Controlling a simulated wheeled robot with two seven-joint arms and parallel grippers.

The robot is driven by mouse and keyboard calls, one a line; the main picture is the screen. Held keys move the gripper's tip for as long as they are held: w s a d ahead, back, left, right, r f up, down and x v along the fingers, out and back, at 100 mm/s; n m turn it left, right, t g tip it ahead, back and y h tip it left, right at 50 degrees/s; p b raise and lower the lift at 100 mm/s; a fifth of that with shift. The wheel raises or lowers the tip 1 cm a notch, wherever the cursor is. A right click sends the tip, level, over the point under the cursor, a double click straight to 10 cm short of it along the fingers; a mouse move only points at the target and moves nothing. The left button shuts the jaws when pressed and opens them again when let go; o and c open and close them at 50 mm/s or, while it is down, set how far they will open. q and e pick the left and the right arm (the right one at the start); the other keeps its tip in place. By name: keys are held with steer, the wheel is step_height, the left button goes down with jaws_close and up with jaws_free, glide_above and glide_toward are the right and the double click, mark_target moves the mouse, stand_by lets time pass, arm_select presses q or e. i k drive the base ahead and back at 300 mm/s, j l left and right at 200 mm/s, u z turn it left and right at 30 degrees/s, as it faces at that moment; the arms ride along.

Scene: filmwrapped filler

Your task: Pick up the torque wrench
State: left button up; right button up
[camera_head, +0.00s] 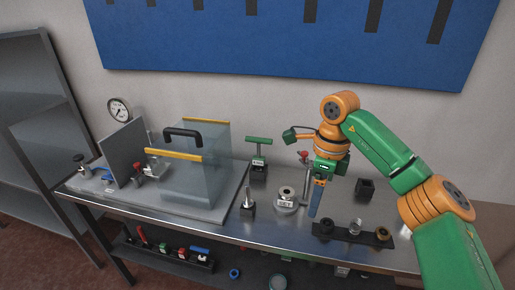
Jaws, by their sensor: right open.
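An upright tool with a blue grip (316,198), which looks like the torque wrench, stands near the front middle of the metal bench. My right gripper (322,178) is open, pointing down right at the top of this blue grip. I cannot tell whether the fingers touch it or are around it. The tool's lower end is small and hard to make out. My left gripper is not in view.
The metal bench (280,238) holds a clear box with a black handle (213,165) at left. A green T-handle tool (258,150), a round metal fitting (287,199) and a black rack (353,234) stand close by. A blue board (280,40) hangs behind.

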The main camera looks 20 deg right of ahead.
mark_target(259, 160)
steer(key=i, duration=1.4)
